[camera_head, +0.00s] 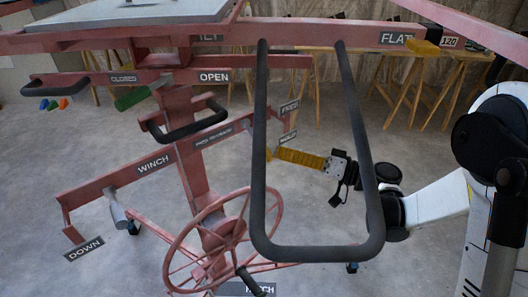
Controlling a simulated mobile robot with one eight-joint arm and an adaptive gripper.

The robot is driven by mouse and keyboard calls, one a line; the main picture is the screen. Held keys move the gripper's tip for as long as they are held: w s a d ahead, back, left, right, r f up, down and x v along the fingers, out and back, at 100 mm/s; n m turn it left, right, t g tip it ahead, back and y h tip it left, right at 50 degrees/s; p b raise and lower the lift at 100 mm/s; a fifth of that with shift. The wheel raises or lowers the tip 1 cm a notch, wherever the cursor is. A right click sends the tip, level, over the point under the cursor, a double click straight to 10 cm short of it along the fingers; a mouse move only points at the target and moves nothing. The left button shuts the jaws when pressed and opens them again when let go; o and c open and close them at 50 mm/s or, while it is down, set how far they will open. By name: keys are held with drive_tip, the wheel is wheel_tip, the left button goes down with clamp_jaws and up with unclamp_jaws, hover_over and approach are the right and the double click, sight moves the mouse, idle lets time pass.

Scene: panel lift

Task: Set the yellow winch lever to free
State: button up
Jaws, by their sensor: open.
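The yellow winch lever (300,158) is a short ribbed yellow bar, seen through the black loop handle in front of it. It points right from the pink frame, close to the lower small plate (287,138), whose text is too small to read. The FREE plate (289,107) is above it. My gripper (334,178) is black, with a white part, right at the lever's outer end. It is open; whether it touches the lever or has it between the fingers I cannot tell.
The large black loop handle (258,150) hangs in front of the lever and my gripper. A pink handwheel (170,255) stands at lower left. A WINCH bar (115,182) ends near a DOWN plate (84,249). The grey floor (420,260) is clear at lower right.

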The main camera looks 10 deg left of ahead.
drive_tip(key=a, duration=0.2)
drive_tip(key=a+b, duration=0.1)
drive_tip(key=w+a, duration=0.1)
drive_tip(key=a, duration=0.1)
drive_tip(key=shift+a, duration=0.35)
clamp_jaws()
